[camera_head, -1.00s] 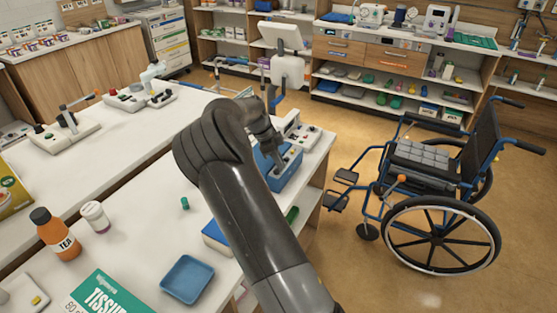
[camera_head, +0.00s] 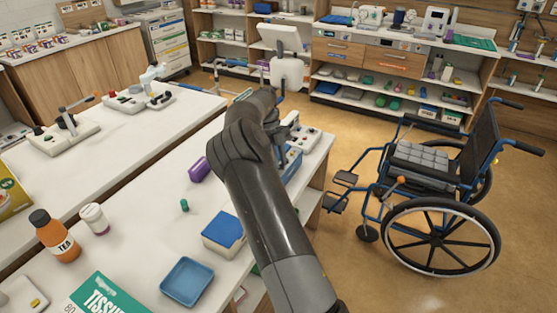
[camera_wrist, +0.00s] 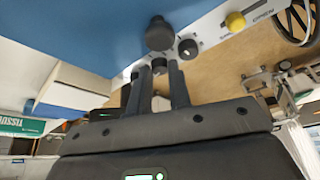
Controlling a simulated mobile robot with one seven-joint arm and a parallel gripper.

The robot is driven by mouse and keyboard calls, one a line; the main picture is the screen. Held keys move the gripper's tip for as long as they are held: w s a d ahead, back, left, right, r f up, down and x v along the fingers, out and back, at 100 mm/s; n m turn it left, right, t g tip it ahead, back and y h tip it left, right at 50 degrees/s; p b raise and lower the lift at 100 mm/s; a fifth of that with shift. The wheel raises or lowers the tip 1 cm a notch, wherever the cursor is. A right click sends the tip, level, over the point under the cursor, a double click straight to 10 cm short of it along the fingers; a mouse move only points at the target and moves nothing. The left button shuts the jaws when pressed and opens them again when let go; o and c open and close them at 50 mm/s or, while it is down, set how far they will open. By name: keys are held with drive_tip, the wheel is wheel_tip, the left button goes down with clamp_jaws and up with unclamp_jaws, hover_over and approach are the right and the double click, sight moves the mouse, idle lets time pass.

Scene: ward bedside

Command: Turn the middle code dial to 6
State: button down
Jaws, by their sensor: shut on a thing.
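The blue code box (camera_head: 293,165) is at the right end of the white bedside table, partly behind my arm in the head view. In the wrist view its blue face (camera_wrist: 90,30) fills the top, beside a pale panel strip (camera_wrist: 210,33). Dark round code dials show there, one just past my fingertips (camera_wrist: 160,33) and one to its right (camera_wrist: 188,48). A yellow knob (camera_wrist: 235,20) sits farther right by lettering ending in OPEN. My gripper (camera_wrist: 159,68) is shut on a dark dial between its fingers. I cannot tell the dials' numbers.
A blue-lidded white box (camera_head: 224,233), a blue tray (camera_head: 187,281), a purple item (camera_head: 200,169) and a small green piece (camera_head: 184,205) lie left of my arm. A wheelchair (camera_head: 440,190) stands on the floor to the right. A monitor (camera_head: 284,55) rises behind the box.

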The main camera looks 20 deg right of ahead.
drive_tip(key=m+y, duration=0.1)
drive_tip(key=m, duration=0.1)
drive_tip(key=m+y, duration=0.1)
drive_tip(key=m, duration=0.1)
drive_tip(key=shift+d+f+m, duration=0.1)
drive_tip(key=shift+d+m, duration=0.1)
drive_tip(key=shift+m, duration=0.1)
drive_tip(key=m, duration=0.2)
drive_tip(key=m+y, duration=0.1)
drive_tip(key=m, duration=0.1)
drive_tip(key=shift+d+m+y, duration=0.15)
drive_tip(key=shift+m+y, duration=0.15)
drive_tip(key=shift+t, duration=0.3)
drive_tip(key=c, duration=1.6)
unclamp_jaws()
